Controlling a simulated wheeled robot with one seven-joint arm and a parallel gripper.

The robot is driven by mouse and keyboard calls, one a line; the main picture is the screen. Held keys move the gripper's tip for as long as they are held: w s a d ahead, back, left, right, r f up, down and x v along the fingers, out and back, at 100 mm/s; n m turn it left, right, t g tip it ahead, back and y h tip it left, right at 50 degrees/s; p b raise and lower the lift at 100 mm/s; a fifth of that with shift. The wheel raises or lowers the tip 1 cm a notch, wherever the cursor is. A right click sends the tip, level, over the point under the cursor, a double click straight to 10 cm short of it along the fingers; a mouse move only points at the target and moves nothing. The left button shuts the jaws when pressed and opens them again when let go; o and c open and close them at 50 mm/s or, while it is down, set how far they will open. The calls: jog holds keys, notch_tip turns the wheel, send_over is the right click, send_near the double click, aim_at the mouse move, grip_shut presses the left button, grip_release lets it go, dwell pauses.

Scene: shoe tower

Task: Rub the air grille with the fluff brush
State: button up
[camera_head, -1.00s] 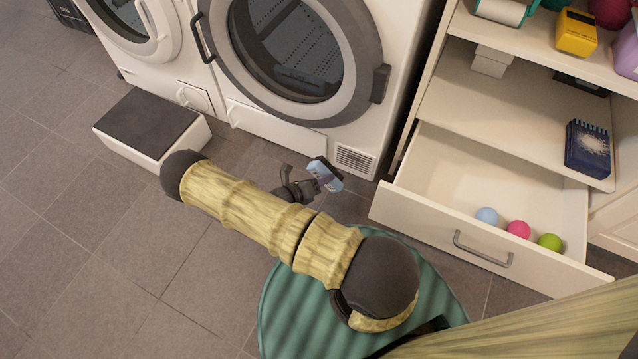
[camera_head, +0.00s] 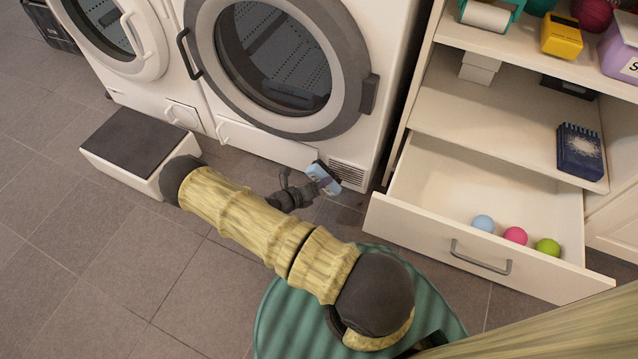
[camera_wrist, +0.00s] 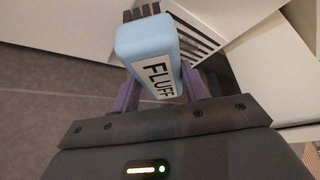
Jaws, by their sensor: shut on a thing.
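The fluff brush is a light blue block with a white "FLUFF" label; it shows in the wrist view (camera_wrist: 150,45) and in the head view (camera_head: 322,178). My gripper (camera_wrist: 157,92) is shut on it, with a purple finger on each side. The dark bristles (camera_wrist: 142,12) show at the brush's far end. The air grille (camera_head: 348,173) is a slatted vent low on the right dryer's front. The brush is close beside the grille's left side in the head view. Slats of the grille (camera_wrist: 196,42) show just behind the brush in the wrist view. I cannot tell whether bristles and grille touch.
An open drawer (camera_head: 420,215) with several coloured balls juts out right of the grille. A dark-topped step box (camera_head: 135,145) stands left. The dryer's round door (camera_head: 285,60) is above. A green ribbed mat (camera_head: 290,320) lies in front. Grey floor is clear at left.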

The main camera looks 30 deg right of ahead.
aim_at(331, 186)
jog(key=shift+w+d, duration=0.35)
dwell(0.4)
jog(key=shift+s+d+r, duration=0.1)
jog(key=shift+s+d+p, duration=0.15)
jog(key=shift+s+p, duration=0.1)
jog(key=shift+p, duration=0.35)
jog(key=shift+s+d+r+p, duration=0.1)
jog(key=shift+s+d+p, duration=0.55)
jog(key=shift+s+p, duration=0.45)
jog(key=shift+d+f, duration=0.15)
jog(key=shift+f, duration=0.05)
jog(key=shift+s, duration=0.1)
